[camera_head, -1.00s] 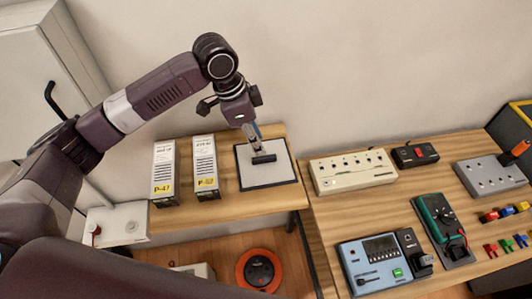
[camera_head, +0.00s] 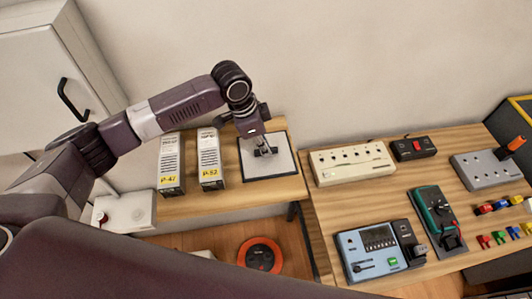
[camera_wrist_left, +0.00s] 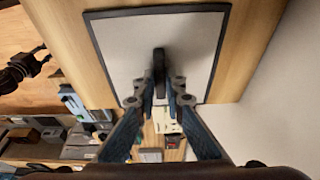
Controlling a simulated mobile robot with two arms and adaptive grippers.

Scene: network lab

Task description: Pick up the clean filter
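A flat pale panel with a dark frame, which looks like the clean filter (camera_head: 283,164), lies on the left wooden table. A dark upright handle stands at its middle. In the left wrist view the clean filter (camera_wrist_left: 118,50) fills the upper middle, with the handle seen edge-on. My left gripper (camera_head: 264,150) points down over the handle. In the left wrist view the fingertips of my left gripper (camera_wrist_left: 160,92) are apart, one on each side of the handle. I cannot tell whether they touch it.
Two boxes with yellow labels, P-47 (camera_head: 171,163) and P-52 (camera_head: 210,158), stand left of the panel. A cream device (camera_head: 351,164), a blue meter (camera_head: 372,252) and a green meter (camera_head: 438,219) occupy the right table. A red round device (camera_head: 260,254) sits below.

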